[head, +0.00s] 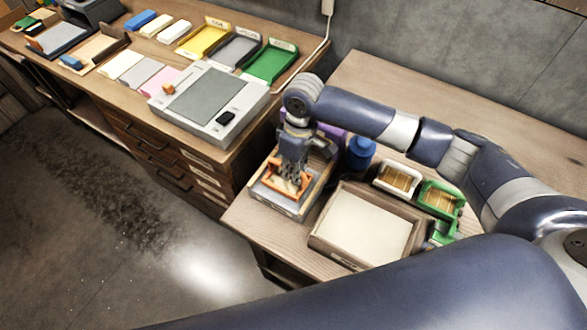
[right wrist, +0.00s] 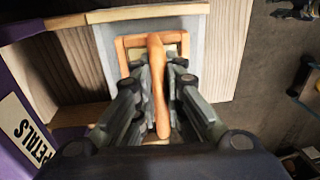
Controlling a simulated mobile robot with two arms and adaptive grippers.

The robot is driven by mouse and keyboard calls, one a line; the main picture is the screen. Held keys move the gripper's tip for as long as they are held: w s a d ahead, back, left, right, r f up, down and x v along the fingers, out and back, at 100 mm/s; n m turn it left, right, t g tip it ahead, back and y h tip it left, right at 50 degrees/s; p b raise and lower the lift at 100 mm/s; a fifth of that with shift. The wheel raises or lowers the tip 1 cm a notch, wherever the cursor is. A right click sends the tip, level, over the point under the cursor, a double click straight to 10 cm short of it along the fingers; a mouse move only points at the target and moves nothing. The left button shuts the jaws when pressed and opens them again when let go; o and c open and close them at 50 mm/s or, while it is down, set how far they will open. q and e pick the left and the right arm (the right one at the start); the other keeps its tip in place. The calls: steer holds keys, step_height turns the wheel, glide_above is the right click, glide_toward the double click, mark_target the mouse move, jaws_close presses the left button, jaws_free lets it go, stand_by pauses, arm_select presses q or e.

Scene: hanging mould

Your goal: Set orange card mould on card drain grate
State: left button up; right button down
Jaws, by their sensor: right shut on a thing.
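The orange card mould (head: 288,183) is a small orange frame with a bar across it, and it also shows in the right wrist view (right wrist: 157,85). My right gripper (head: 292,172) points down and is shut on its bar. The mould is over a wooden-sided tray with a grey surface (head: 262,193), which seems to be the card drain grate; its grey surface shows around the frame in the right wrist view (right wrist: 112,55). I cannot tell whether the mould touches it. The gripper hides part of the mould. My left gripper is not in view.
A purple box labelled PETALS (right wrist: 22,125) is close by. A grey press-like device (head: 210,103) stands on the left bench.

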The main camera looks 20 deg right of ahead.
steer(key=shift+f, duration=0.15)
steer(key=c, duration=1.6)
jaws_free()
steer(key=r, duration=0.8)
steer(key=d+r, duration=0.1)
steer(key=r, duration=0.3)
steer(key=shift+w+d, duration=0.1)
steer(key=shift+w, duration=0.3)
